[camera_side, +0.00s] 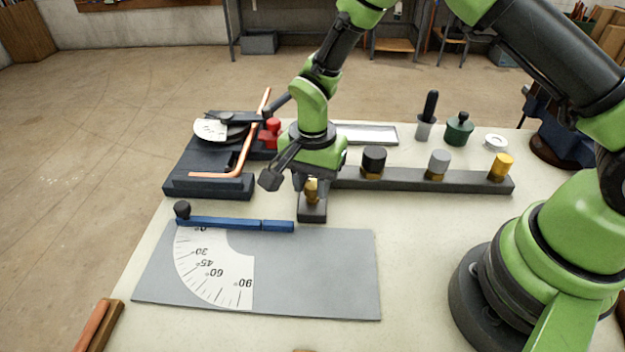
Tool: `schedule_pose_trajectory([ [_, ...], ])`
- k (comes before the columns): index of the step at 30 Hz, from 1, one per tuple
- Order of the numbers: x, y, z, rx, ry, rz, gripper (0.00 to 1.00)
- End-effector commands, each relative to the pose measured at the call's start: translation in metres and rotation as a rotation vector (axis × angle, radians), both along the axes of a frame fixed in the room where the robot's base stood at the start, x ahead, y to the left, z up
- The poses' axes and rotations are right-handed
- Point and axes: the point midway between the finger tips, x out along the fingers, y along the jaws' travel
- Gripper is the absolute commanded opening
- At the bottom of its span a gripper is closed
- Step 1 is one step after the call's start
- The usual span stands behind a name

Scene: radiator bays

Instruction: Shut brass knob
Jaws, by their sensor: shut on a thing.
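The brass knob (312,194) stands on a short dark block (312,213) near the middle of the table. My gripper (311,179) points down over it and is shut on its top. The gripper body hides the upper part of the knob and the near end of the bar behind it. How far the knob is turned cannot be told.
A dark bar (405,179) to the right carries black (373,159), grey (438,162) and yellow (502,165) knobs. A tube bender (208,185) with a copper pipe stands left. A grey angle plate (315,270) with a blue lever (235,223) lies in front.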

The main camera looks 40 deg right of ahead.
Motion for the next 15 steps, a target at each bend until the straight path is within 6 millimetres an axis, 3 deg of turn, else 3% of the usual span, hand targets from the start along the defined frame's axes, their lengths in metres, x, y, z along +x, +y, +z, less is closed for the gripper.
schedule_pose_trajectory([
  [15,-0.0003,0.0003,0.0007,0.0,0.001,-0.38,0.08],
])
